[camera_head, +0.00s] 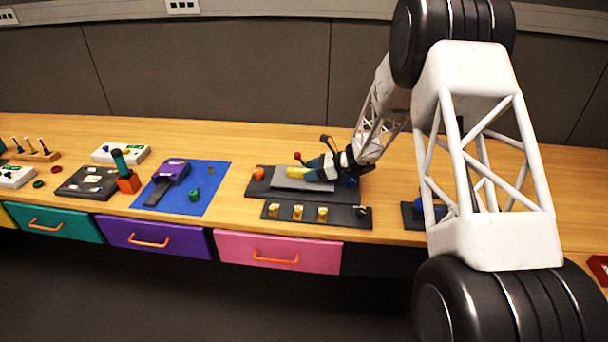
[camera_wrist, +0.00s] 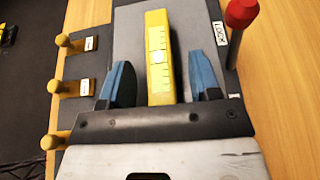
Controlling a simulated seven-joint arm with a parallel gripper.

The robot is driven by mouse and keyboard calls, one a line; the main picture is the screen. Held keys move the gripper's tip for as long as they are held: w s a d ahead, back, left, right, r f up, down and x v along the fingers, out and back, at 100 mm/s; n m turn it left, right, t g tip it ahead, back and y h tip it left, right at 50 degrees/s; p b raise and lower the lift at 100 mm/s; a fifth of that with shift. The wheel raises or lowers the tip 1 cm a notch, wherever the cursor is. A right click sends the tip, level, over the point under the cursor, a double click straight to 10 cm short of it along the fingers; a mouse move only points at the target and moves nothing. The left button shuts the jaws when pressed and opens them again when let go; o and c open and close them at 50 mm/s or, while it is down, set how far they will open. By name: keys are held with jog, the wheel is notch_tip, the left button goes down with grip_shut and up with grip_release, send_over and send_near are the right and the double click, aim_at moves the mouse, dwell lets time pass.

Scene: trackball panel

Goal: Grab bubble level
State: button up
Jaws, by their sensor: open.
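The bubble level is a yellow bar with a pale marked strip, lying on a grey plate. In the wrist view the bubble level (camera_wrist: 158,55) sits between the two blue fingers of my gripper (camera_wrist: 160,82), with a gap on each side. In the head view the yellow end of the level (camera_head: 297,173) shows at the fingertips of my gripper (camera_head: 312,171), and the rest is hidden by the gripper. My gripper is open and low over the grey plate (camera_head: 290,184).
A red-knobbed lever (camera_wrist: 240,15) stands right of the level, beside a LOCK label (camera_wrist: 220,33). Several yellow knobs (camera_wrist: 68,88) line a dark strip on the left. An orange knob (camera_head: 258,174) is at the panel's left end. A blue mat (camera_head: 215,178) lies further left.

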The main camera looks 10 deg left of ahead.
dwell(0.3)
grip_shut()
jog(key=shift+r, duration=0.15)
jog(key=shift+r, duration=0.5)
jog(key=shift+s+d+r, duration=0.1)
jog(key=shift+s+r, duration=0.1)
jog(key=shift+r, duration=0.4)
jog(key=shift+s+r, duration=0.15)
jog(key=shift+r, duration=0.4)
jog(key=s+d, duration=0.2)
jog(key=s, duration=0.5)
jog(key=s+d+r, duration=0.1)
jog(key=s+d, duration=0.1)
jog(key=s, duration=0.5)
jog(key=shift+s+d+r, duration=0.2)
jog(key=shift+s+d, duration=0.1)
